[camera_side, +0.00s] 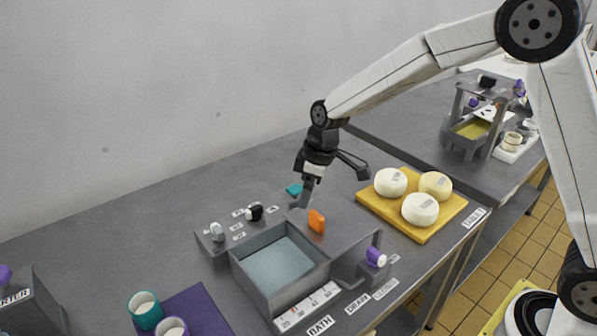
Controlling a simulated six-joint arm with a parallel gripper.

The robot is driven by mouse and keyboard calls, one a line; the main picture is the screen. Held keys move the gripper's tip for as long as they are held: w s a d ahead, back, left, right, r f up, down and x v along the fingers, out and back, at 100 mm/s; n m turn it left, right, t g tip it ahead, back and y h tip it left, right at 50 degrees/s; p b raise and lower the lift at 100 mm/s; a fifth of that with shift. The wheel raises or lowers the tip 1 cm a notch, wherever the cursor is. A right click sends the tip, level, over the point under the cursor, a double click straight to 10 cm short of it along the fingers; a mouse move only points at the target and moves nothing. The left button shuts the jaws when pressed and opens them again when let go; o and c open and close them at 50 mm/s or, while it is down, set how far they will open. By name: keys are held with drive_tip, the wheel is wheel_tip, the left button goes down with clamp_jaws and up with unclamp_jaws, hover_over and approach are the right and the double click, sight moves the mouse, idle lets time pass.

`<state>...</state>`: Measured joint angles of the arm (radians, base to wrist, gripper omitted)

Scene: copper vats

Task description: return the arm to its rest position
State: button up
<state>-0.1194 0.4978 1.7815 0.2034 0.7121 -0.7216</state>
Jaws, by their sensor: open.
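My gripper (334,188) hangs from the white arm above the back of the bath unit, its fingers spread wide with nothing between them. The left finger points down near the back of the bath. The right finger is out toward the yellow board. The grey bath (242,272) holds pale blue-grey liquid. An orange piece (316,221) stands at its back right edge, below the gripper and apart from the right finger. Whether the left finger touches the unit behind the bath, I cannot tell.
A yellow board (424,233) with three white rounds stands to the right. A teal block (294,189) lies behind the bath. Black (254,211), white (217,231) and purple (376,257) knobs stick out around it. A teal cup (145,309) is front left. The back left table is clear.

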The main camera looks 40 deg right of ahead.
drive_tip(key=s+d+m, duration=0.1)
drive_tip(key=s, duration=0.2)
drive_tip(key=s+d+m, duration=0.2)
drive_tip(key=s, duration=0.1)
drive_tip(key=s+d+m+h, duration=0.1)
drive_tip(key=s+d, duration=0.1)
drive_tip(key=s, duration=0.1)
drive_tip(key=shift+s+d+f+t, duration=0.1)
drive_tip(key=shift+s+t, duration=0.3)
drive_tip(key=s+d+f+m, duration=0.1)
drive_tip(key=s+d+m, duration=0.2)
drive_tip(key=s, duration=0.6)
drive_tip(key=shift+s+f+m+h, duration=0.25)
drive_tip(key=shift+s+m+h, duration=0.15)
drive_tip(key=shift+m, duration=0.1)
